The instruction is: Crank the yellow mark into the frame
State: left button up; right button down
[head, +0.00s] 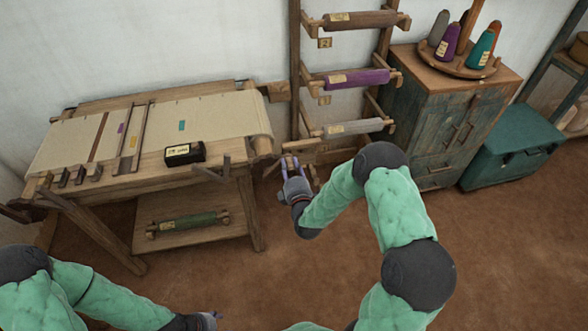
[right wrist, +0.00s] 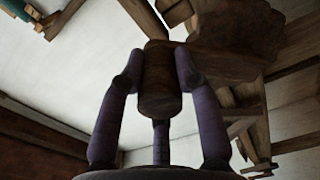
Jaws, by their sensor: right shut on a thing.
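The loom's cream cloth (head: 215,117) lies across a wooden table-like loom at the left of the head view. A small yellow mark (head: 133,142) shows at the wooden frame bars (head: 142,127); its exact place within them is too small to tell. A teal mark (head: 182,125) lies to the right and a small purple mark (head: 121,128) close by. My right gripper (head: 290,164) is beside the loom's right end, shut on a wooden crank handle (right wrist: 160,95), which stands between its fingers in the right wrist view. My left gripper (head: 212,317) is low, in front of the loom, apart from everything.
A black box (head: 184,153) with a label sits on the loom's front right. A green roll (head: 187,224) lies on the lower shelf (head: 150,243). A wall rack with rolls (head: 352,79) stands behind my right arm. A cabinet (head: 435,110) and teal chest (head: 515,147) are at right.

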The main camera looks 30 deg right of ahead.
jog(key=shift+a+r+n, duration=0.2)
jog(key=shift+a+n, duration=0.3)
jog(key=shift+n, duration=0.1)
jog(key=c, duration=0.9)
grip_release()
jog(key=shift+w, duration=0.15)
jog(key=v, duration=1.2)
